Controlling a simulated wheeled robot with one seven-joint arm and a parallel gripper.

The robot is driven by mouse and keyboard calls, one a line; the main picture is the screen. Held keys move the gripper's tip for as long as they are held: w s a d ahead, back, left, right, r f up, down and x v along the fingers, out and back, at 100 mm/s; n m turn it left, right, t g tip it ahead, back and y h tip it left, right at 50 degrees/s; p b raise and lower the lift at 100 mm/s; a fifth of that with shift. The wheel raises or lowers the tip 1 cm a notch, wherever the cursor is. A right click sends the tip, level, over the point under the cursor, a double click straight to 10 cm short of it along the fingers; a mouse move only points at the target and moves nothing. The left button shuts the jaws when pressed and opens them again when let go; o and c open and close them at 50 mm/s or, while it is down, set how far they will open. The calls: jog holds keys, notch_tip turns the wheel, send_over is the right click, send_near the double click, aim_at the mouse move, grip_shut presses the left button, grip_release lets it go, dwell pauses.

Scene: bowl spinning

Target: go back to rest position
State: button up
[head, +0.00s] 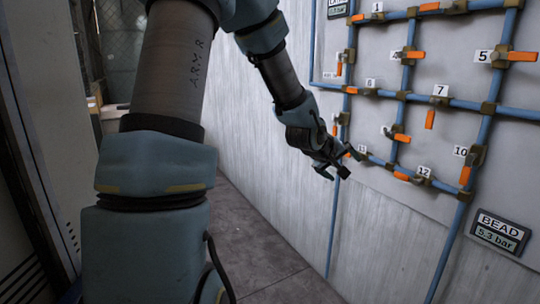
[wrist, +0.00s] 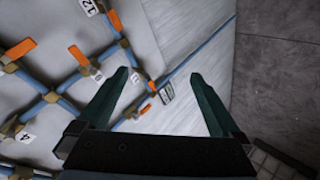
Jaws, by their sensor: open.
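My gripper (head: 341,164) is at the end of my outstretched arm, in front of the lower left part of the blue pipe grid (head: 463,105) on the wall. In the wrist view its two dark green fingers (wrist: 158,76) are spread wide with nothing held between them. Orange valve handles (head: 430,120) sit on the pipes beside numbered tags. Behind the gap between the fingers, the wrist view shows pale wall, a pipe, orange handles and a small plate (wrist: 167,93). I cannot tell how far the fingers are from the pipes.
A display reading BEAD 5.3 bar (head: 500,233) is on the wall at lower right. A blue pipe (head: 332,230) runs down the wall below my gripper. The grey floor (head: 255,245) is clear between my arm and the wall. A pale panel (head: 45,120) stands at the left.

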jog(key=s+a+f+m+g+y, duration=0.1)
jog(key=s+a+g+y, duration=0.1)
jog(key=s+a, duration=0.4)
jog(key=s+a+f+m+g+y+p, duration=0.1)
jog(key=s+a, duration=0.5)
jog(key=a, duration=0.6)
jog(key=s+a+f+m+g+y, duration=0.1)
jog(key=s+a+f+g+y, duration=0.1)
jog(key=s+a, duration=0.4)
jog(key=a+g+y, duration=0.1)
jog(key=a+y, duration=0.1)
jog(key=a, duration=0.2)
jog(key=shift+p, duration=0.3)
